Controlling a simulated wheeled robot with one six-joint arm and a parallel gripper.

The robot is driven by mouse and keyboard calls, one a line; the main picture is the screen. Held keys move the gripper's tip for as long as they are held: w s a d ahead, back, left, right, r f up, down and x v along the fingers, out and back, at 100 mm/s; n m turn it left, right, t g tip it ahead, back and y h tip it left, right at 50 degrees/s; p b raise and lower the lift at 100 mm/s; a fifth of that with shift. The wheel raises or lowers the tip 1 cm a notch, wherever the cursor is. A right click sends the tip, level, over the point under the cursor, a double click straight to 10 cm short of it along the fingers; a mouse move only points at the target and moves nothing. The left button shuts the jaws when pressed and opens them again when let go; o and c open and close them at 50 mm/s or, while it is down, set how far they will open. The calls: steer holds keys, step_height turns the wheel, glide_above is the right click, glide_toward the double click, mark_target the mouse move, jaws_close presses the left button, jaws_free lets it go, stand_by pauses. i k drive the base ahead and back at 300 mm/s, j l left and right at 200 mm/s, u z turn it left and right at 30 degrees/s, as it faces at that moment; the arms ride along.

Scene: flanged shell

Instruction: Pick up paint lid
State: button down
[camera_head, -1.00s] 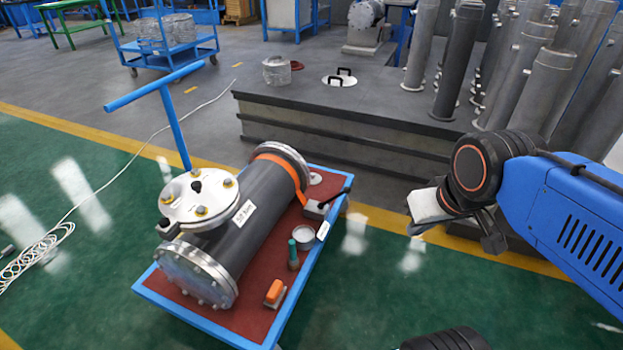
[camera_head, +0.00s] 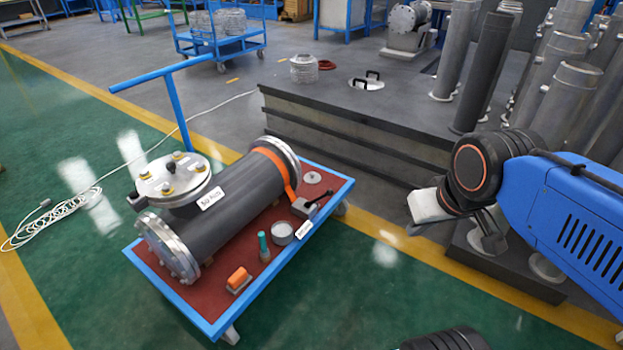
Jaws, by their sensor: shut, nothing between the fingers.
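A blue-framed cart with a red top (camera_head: 222,307) stands at centre left. A small flat grey disc (camera_head: 313,178) lies near its far right corner and looks like the paint lid, though it is too small to be certain. A short round tin (camera_head: 282,232) stands nearer on the same top. My gripper (camera_head: 416,229) is at right, past the cart's right edge and apart from everything on it. It is shut and empty, with its fingers partly hidden by the wrist.
A dark flanged shell (camera_head: 225,200) fills the cart's left side. A green-handled tool (camera_head: 264,246), an orange-topped block (camera_head: 238,279) and a grey clamp-like tool (camera_head: 305,208) lie beside it. A grey platform (camera_head: 330,108) stands behind. Green floor is clear between cart and gripper.

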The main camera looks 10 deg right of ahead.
mark_target(313, 177)
steer(key=i+l+u, duration=0.2)
steer(key=i+l, duration=0.7)
steer(key=i+l+u, duration=0.15)
steer(key=i+l, duration=0.7)
steer(key=l, duration=0.15)
